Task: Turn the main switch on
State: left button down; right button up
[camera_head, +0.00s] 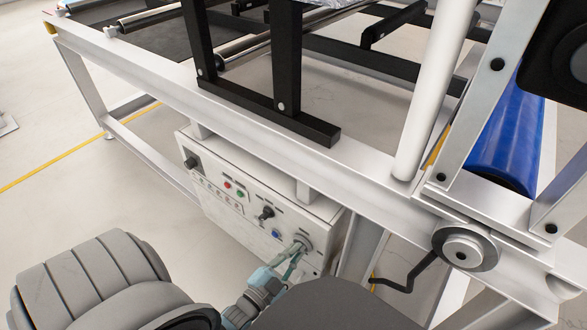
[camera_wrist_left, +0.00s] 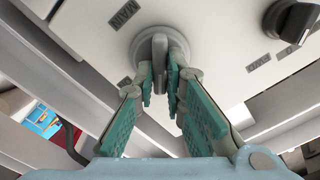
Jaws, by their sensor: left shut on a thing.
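The control box (camera_head: 225,200) is white and hangs under the frame of the machine. The main switch appears to be the grey round rotary knob (camera_head: 303,241) at the right end of its panel. In the left wrist view the knob (camera_wrist_left: 160,42) has a round base and a raised grip bar. My left gripper (camera_head: 292,258) reaches it from below. In the left wrist view its green-padded fingers (camera_wrist_left: 161,88) are shut on the bar, one on each side. The fingertips hide part of the knob. My right gripper is not in view.
The panel also has a black knob (camera_head: 265,214), a blue button (camera_head: 277,233), a red button (camera_head: 227,185) and a green button (camera_head: 240,195). A white frame beam (camera_head: 230,108) runs above the box. A hand crank (camera_head: 405,283) hangs to the right.

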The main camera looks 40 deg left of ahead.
pick_arm(q)
jog(key=shift+d+f+m+p, duration=0.1)
jog(key=shift+f+m+p, duration=0.1)
jog(key=shift+m, duration=2.3)
jog(key=shift+f+m+p, duration=0.1)
jog(key=shift+m+p, duration=0.1)
jog(key=shift+m, duration=2.3)
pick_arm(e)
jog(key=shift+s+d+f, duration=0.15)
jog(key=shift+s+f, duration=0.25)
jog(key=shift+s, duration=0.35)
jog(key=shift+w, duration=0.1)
pick_arm(q)
jog(key=c, duration=1.7)
grip_release()
jog(key=shift+o, duration=0.2)
jog(key=s, duration=1.2)
